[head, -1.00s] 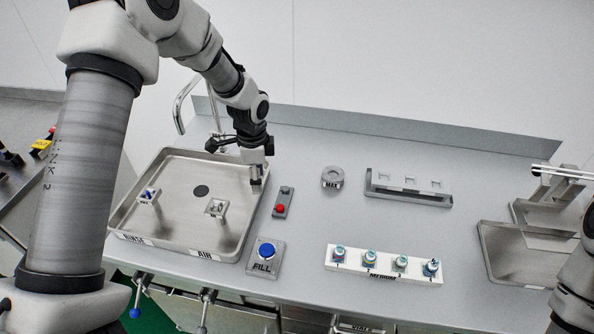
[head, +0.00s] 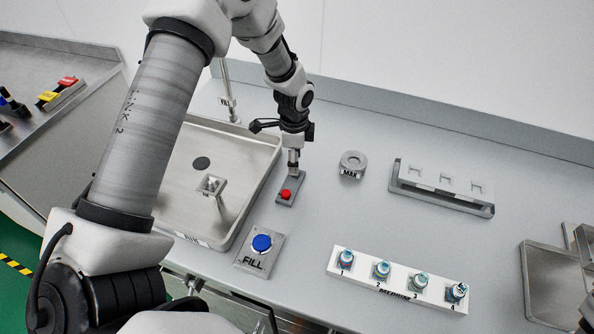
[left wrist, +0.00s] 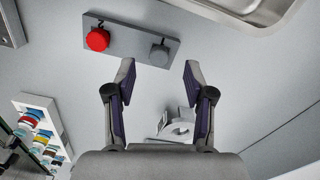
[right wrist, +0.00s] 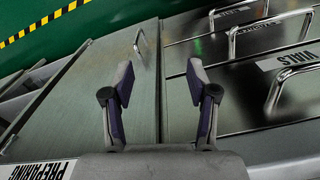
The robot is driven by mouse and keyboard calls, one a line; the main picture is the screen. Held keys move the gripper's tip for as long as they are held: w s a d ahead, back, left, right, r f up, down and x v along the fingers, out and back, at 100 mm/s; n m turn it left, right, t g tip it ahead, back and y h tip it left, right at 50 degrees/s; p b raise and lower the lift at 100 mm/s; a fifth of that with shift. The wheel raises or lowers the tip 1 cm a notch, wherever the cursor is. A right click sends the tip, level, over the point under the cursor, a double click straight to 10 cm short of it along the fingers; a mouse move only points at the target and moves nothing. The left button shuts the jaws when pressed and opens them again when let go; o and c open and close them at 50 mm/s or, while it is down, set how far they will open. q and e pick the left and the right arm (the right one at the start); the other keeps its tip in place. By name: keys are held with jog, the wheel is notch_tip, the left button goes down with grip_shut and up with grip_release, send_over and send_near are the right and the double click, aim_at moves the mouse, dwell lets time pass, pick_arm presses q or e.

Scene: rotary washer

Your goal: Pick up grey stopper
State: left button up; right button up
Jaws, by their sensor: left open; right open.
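The grey stopper (left wrist: 160,54) is a small round grey piece on a grey plate (left wrist: 132,44), beside a red round piece (left wrist: 97,40), in the left wrist view. My left gripper (left wrist: 160,68) is open and empty, its fingertips on either side of the line to the stopper; I cannot tell the exact height gap. In the head view my left gripper (head: 293,165) is over the far end of the plate and hides the stopper; the red piece (head: 286,193) shows. My right gripper (right wrist: 160,72) is open and empty, away from the worktop items.
A metal basin (head: 240,229) lies left of the plate. A blue FILL button (head: 262,243) stands nearer. A MAX ring (head: 352,163), a grey rack (head: 440,202) and a white MEDIUM rack (head: 400,287) of several vials stand right. Drawers with handles (right wrist: 291,81) face my right wrist.

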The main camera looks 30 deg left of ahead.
pick_arm(q)
notch_tip(320, 180, down, 4)
jog(key=shift+r+p, duration=0.1)
jog(key=shift+p, duration=0.3)
jog(key=c, duration=0.8)
jog(key=shift+r, duration=0.1)
